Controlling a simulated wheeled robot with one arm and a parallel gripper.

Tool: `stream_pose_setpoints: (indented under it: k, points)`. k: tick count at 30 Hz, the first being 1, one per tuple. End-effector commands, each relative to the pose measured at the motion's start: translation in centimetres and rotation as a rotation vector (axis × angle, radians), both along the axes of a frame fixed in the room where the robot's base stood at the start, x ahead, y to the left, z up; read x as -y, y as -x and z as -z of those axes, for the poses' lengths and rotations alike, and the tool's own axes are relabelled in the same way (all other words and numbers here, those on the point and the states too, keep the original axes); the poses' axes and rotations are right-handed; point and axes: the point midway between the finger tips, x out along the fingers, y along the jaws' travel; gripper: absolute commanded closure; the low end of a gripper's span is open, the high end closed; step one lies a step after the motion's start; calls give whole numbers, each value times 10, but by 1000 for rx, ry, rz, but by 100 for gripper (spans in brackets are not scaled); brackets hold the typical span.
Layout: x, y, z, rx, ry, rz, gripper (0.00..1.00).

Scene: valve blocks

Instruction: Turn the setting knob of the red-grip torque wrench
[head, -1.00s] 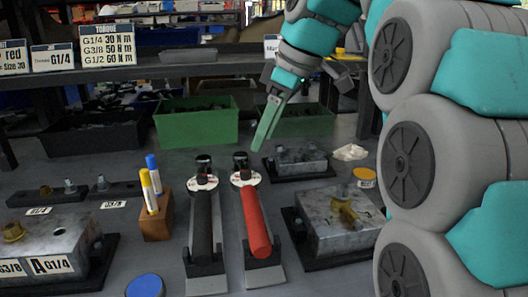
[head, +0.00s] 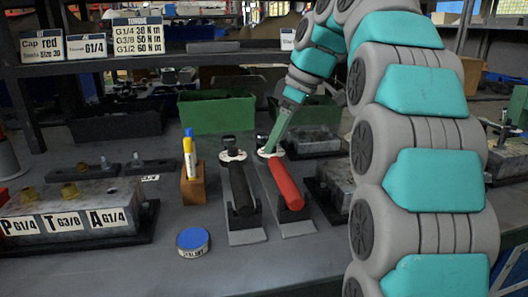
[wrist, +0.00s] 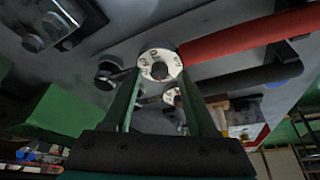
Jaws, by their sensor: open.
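The red-grip torque wrench (head: 285,183) lies in a holder on the bench, its white dial (head: 271,153) at the far end. In the wrist view its red grip (wrist: 240,37) runs to the right from the white numbered dial with a dark centre knob (wrist: 160,70). My gripper (head: 270,149) points down at this dial. In the wrist view its green fingers (wrist: 160,80) are spread, one on each side of the knob area. I cannot tell whether they touch it. The black-grip torque wrench (head: 241,190) lies alongside to the left.
A wooden block (head: 193,187) with markers stands left of the wrenches. A blue-topped round tin (head: 193,241) is in front. Metal valve blocks stand at left (head: 70,212) and right (head: 338,180). A green bin (head: 217,112) stands behind.

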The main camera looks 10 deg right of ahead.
Motion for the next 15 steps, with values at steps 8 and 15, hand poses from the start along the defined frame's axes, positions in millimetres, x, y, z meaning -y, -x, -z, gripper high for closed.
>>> stream_pose_setpoints:
  k: [8,15]
  points:
    - [2,-2,4,1,-1,-1,42]
    - [2,-2,4,2,0,-1,62]
